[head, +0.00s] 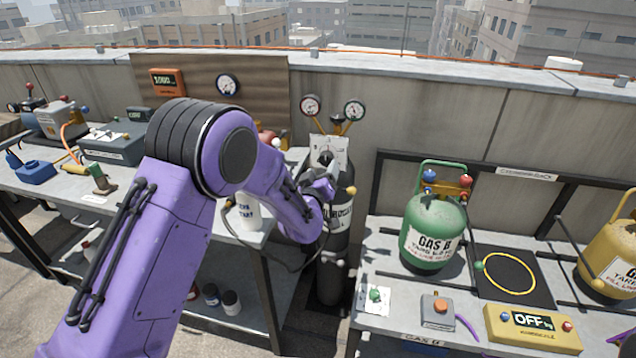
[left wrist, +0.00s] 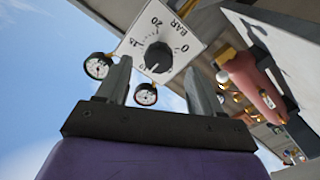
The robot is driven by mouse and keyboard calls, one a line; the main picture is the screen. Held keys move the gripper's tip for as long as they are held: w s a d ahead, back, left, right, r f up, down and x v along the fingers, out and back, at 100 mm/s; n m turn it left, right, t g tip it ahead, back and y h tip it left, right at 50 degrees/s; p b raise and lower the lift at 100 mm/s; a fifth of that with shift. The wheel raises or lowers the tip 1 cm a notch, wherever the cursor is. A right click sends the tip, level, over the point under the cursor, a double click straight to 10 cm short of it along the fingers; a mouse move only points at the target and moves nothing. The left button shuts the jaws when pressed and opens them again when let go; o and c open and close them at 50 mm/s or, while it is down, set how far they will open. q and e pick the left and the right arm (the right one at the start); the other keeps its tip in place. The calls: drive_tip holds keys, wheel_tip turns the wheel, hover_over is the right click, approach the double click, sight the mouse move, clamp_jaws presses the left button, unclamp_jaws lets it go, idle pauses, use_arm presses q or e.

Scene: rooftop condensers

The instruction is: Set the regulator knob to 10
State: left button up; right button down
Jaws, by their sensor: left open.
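The regulator's white dial plate (head: 341,147) stands atop a dark gas cylinder (head: 334,270), with its black knob (head: 326,157) in front. In the left wrist view the knob (left wrist: 158,57) sits on the plate (left wrist: 186,24), which reads 0, 20 and BAR. A pale mark shows at the knob's lower-left edge; I cannot read its exact setting. My left gripper (head: 325,183) is just in front of and below the knob. My right gripper is out of view.
Two gauges (head: 311,106) (head: 354,108) rise above the plate. A bench with a green gas bottle (head: 432,232) and a yellow display box (head: 533,330) stands right. Another bench (head: 50,185) with equipment stands left. The parapet wall (head: 440,130) runs behind.

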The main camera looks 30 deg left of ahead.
use_arm(q)
drive_tip(key=v, duration=0.6)
drive_tip(key=shift+b, duration=0.4)
drive_tip(key=shift+w, duration=0.1)
drive_tip(key=s+f+m+g+h, duration=0.1)
drive_tip(key=s+f+g, duration=0.3)
drive_tip(key=s+f, duration=0.7)
drive_tip(key=s+f+g, duration=0.4)
drive_tip(key=s+f, duration=0.5)
drive_tip(key=f, duration=0.4)
drive_tip(key=s+f+g, duration=0.3)
drive_tip(key=s+f, duration=0.2)
drive_tip(key=s, duration=0.5)
drive_tip(key=s+f+g, duration=0.3)
drive_tip(key=s+f, duration=0.2)
drive_tip(key=s, duration=0.5)
drive_tip(key=shift+a+m, duration=0.25)
drive_tip(key=shift+m, duration=0.15)
drive_tip(key=shift+s, duration=0.15)
